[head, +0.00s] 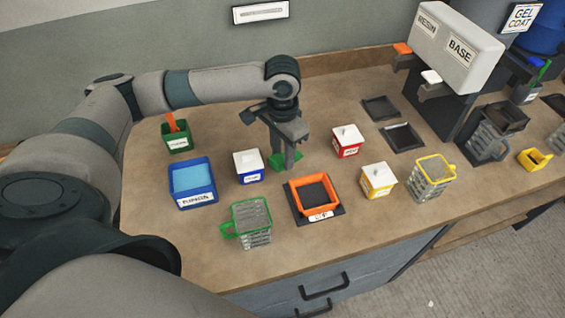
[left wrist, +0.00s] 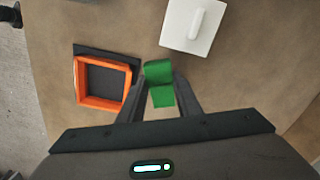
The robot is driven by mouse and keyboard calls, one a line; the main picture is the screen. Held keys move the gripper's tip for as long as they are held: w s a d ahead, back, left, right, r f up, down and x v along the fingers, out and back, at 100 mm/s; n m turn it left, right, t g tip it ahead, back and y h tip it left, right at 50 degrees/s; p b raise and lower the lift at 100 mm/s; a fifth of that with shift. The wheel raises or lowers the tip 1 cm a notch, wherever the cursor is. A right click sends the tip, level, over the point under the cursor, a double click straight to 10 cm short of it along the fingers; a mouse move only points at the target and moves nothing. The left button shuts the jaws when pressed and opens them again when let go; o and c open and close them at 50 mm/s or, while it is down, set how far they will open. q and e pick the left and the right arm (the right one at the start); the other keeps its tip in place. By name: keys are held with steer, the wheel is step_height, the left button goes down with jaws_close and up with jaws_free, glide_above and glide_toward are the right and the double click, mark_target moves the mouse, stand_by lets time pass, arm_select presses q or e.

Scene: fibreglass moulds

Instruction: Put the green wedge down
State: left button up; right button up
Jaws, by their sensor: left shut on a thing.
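The green wedge (head: 277,161) is between the fingers of my left gripper (head: 285,158), low over the workbench, behind the orange tray. In the left wrist view the green wedge (left wrist: 159,82) sits between the fingertips of my left gripper (left wrist: 160,88), which are shut on it. Its underside is partly hidden, so I cannot tell whether it touches the bench. My right gripper is not in view.
An orange square tray (head: 293,205) on a dark mat stands in front. A blue-labelled white-lidded box (head: 248,165) is to the left and a red one (head: 347,140) to the right. A blue bin (head: 192,182), a green-rimmed jug (head: 250,222) and a yellow box (head: 378,180) stand nearby.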

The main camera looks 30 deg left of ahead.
arm_select(q)
steer(key=shift+f, duration=0.1)
step_height(320, 180, down, 2)
steer(key=shift+f+p, duration=0.25)
steer(key=shift+p, duration=0.3)
steer(key=shift+f, duration=0.65)
steer(key=o, duration=0.8)
steer(key=shift+f, duration=0.1)
steer(key=shift+c, duration=0.2)
step_height(320, 180, up, 11)
steer(key=shift+f+b, duration=0.1)
steer(key=shift+b, duration=1.15)
steer(key=shift+r, duration=0.75)
